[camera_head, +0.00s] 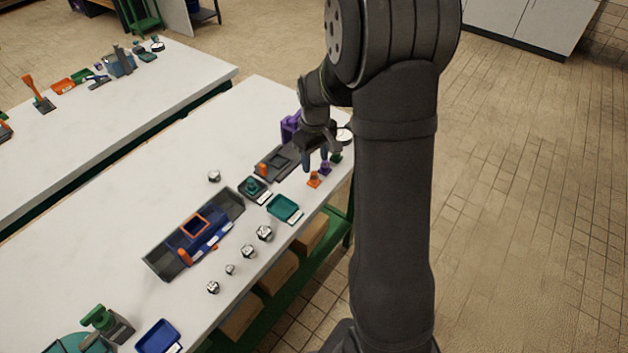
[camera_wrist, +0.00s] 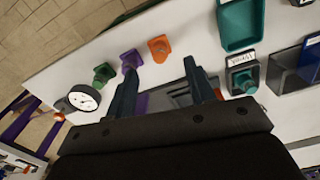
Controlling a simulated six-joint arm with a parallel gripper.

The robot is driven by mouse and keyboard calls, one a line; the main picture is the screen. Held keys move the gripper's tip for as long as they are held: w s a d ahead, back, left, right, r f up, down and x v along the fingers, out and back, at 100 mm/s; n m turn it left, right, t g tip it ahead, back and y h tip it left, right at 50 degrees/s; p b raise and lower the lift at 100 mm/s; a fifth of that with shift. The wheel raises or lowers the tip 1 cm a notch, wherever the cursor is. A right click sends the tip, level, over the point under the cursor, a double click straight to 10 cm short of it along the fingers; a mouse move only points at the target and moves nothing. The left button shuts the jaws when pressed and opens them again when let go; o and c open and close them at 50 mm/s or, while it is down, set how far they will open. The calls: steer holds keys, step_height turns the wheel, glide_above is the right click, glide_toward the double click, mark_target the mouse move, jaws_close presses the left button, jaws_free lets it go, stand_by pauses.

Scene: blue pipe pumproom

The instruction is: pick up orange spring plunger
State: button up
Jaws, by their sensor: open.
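The orange spring plunger (camera_head: 314,180) stands on the white table near its right edge, at the front of a short row. It also shows in the wrist view (camera_wrist: 159,48), just beyond my fingertips. A purple plunger (camera_head: 325,168) and a green one (camera_head: 336,158) stand behind it in that row; the wrist view shows the purple one (camera_wrist: 130,62) and green one (camera_wrist: 104,74) to its left. My gripper (camera_head: 316,162) is open and points down near the row. In the wrist view its two blue-grey fingers (camera_wrist: 161,78) are apart, with no plunger between them.
A dark grey fixture (camera_head: 277,163) with an orange knob (camera_head: 263,169) lies left of my gripper. A round gauge (camera_wrist: 82,98) and a purple stand (camera_head: 290,126) are close by. A teal tray (camera_head: 285,208) sits nearer the front. The table's right edge is close.

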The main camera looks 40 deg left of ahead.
mark_target(314, 173)
steer(key=shift+w+a+f, duration=0.1)
steer(key=shift+a+f, duration=0.1)
steer(key=shift+f, duration=1.55)
steer(key=shift+w+a+f, duration=0.1)
steer(key=shift+a+f, duration=0.05)
steer(key=shift+f, duration=1.6)
jaws_close()
